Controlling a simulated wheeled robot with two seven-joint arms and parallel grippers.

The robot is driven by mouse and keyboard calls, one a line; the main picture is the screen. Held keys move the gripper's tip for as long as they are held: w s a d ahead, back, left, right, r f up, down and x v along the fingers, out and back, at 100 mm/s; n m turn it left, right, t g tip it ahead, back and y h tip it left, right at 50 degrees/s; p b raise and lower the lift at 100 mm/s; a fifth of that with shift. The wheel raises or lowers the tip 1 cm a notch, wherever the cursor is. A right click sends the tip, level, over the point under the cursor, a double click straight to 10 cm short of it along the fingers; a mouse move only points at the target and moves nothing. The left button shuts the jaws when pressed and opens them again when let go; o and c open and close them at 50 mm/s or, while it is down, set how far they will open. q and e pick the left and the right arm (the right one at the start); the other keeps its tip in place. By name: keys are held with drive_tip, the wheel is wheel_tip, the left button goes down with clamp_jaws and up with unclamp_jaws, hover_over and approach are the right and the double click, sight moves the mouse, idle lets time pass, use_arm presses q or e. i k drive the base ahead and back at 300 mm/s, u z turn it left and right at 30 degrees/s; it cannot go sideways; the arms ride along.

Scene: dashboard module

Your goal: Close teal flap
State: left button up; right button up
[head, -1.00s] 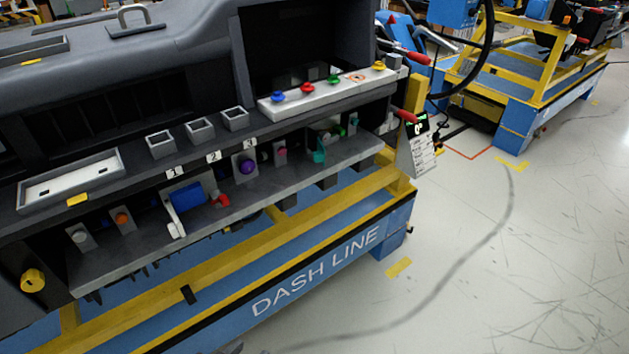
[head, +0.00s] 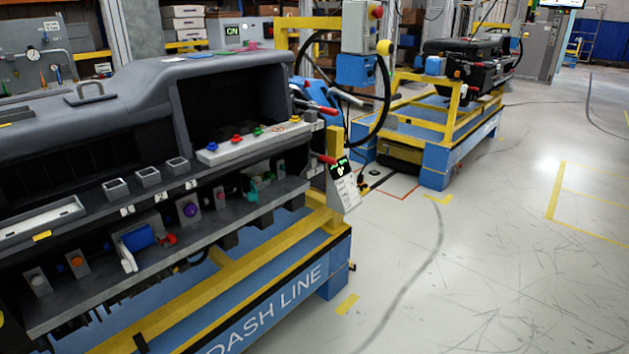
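A small teal part (head: 253,190) shows at the right end of the dashboard module's lower shelf (head: 210,222). It looks like the teal flap, but it is too small to tell how far open it is. A green piece sits just right of it. Neither of my grippers is in the head view.
A blue box (head: 136,238), a purple knob (head: 190,209) and an orange knob (head: 77,261) line the lower shelf. A white strip with colored knobs (head: 250,142) lies above. The yellow and blue cart frame (head: 285,290) borders open floor (head: 480,260) at right.

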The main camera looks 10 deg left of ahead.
sight(253, 195)
drive_tip(key=z, duration=0.3)
drive_tip(key=i, duration=0.95)
drive_tip(key=u, duration=0.2)
